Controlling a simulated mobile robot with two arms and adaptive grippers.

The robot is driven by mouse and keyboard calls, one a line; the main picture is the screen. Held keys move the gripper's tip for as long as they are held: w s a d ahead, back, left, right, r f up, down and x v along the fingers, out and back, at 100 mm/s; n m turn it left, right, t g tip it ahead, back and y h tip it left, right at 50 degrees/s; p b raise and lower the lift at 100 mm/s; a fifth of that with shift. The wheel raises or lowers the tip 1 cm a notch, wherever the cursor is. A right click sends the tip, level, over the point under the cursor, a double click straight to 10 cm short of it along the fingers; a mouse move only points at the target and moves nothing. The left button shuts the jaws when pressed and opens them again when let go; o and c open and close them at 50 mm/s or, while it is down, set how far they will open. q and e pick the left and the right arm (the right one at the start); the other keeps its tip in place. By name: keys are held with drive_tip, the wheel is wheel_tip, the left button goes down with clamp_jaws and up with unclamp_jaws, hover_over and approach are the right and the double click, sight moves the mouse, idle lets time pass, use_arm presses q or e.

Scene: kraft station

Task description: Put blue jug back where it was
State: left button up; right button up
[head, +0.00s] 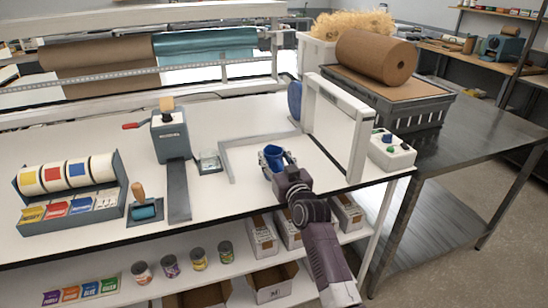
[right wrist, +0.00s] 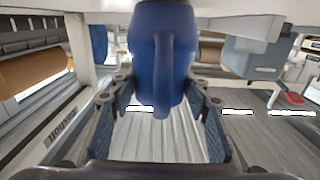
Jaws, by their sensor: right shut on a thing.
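The blue jug (head: 274,153) is upright in my right gripper (head: 272,161), over the front right part of the white table (head: 110,118). In the right wrist view the jug (right wrist: 150,45) fills the upper middle, its handle facing the camera. The fingers of the right gripper (right wrist: 161,95) are closed on either side of it. I cannot tell whether its base touches the table. My left gripper is not in view.
A grey L-shaped frame (head: 228,161) lies left of the jug. A white upright frame (head: 338,130) stands to its right, with a blue rounded object (head: 294,97) beside it. A control box (head: 391,153) sits at the right edge.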

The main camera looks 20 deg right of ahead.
sight(281, 169)
drive_tip(key=shift+f, duration=0.1)
drive_tip(key=o, duration=1.7)
drive_tip(key=shift+f, duration=0.1)
drive_tip(key=shift+c, duration=0.2)
drive_tip(key=s+b, duration=0.1)
drive_tip(key=s, duration=1.1)
drive_tip(key=shift+d, duration=0.2)
